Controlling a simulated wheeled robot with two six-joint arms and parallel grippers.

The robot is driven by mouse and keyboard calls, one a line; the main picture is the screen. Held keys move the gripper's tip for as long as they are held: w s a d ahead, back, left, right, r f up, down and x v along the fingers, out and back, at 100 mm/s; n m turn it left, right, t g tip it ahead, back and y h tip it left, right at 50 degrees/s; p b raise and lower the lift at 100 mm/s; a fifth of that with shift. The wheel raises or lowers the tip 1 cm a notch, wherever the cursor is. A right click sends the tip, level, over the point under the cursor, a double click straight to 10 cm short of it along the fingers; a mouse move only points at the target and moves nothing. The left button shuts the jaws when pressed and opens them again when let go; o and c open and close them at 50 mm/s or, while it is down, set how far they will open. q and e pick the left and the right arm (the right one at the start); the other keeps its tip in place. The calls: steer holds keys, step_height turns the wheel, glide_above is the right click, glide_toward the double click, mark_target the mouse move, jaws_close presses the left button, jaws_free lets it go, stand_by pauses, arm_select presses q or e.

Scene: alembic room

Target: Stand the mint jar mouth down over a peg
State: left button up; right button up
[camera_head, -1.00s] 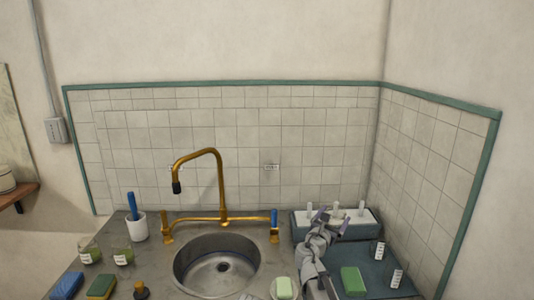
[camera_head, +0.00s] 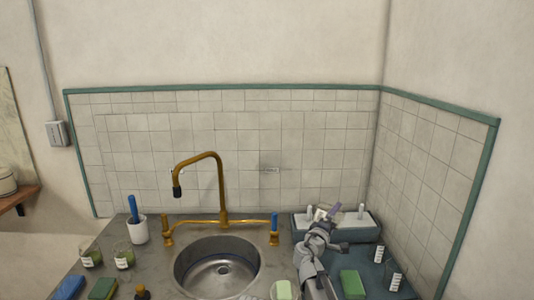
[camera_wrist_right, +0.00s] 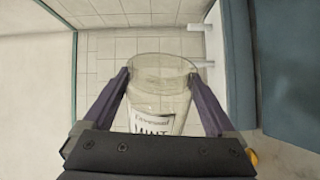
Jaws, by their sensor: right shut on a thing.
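The mint jar (camera_wrist_right: 160,100) is clear glass with a white label reading MINT. It sits between the purple fingers of my right gripper (camera_wrist_right: 158,95), which is shut on it. Its round rim faces the top of the right wrist view; the tray's pegs point left there, so the jar looks tipped sideways. In the head view my right gripper (camera_head: 326,213) is over the front of the peg tray (camera_head: 370,229), and the jar is hard to make out. White pegs stand on the tray, one at the right (camera_head: 361,210); a peg (camera_wrist_right: 203,64) is near the jar's rim in the wrist view, apart from it.
Two labelled glass jars, one behind (camera_head: 379,253) and one in front (camera_head: 396,281), stand right of my arm. A green sponge (camera_head: 352,284) lies near them. The sink (camera_head: 218,268) and brass tap (camera_head: 222,190) are to the left. The tiled wall rises behind the tray.

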steer(key=m, duration=0.4)
steer(key=shift+r, duration=0.2)
steer(key=m, duration=0.4)
steer(key=shift+r+p, duration=0.1)
steer(key=shift+p, duration=0.3)
steer(key=m, duration=0.4)
steer(key=shift+r, duration=0.1)
steer(key=m, duration=0.4)
steer(key=shift+r+m, duration=0.1)
steer(key=shift+m, duration=0.2)
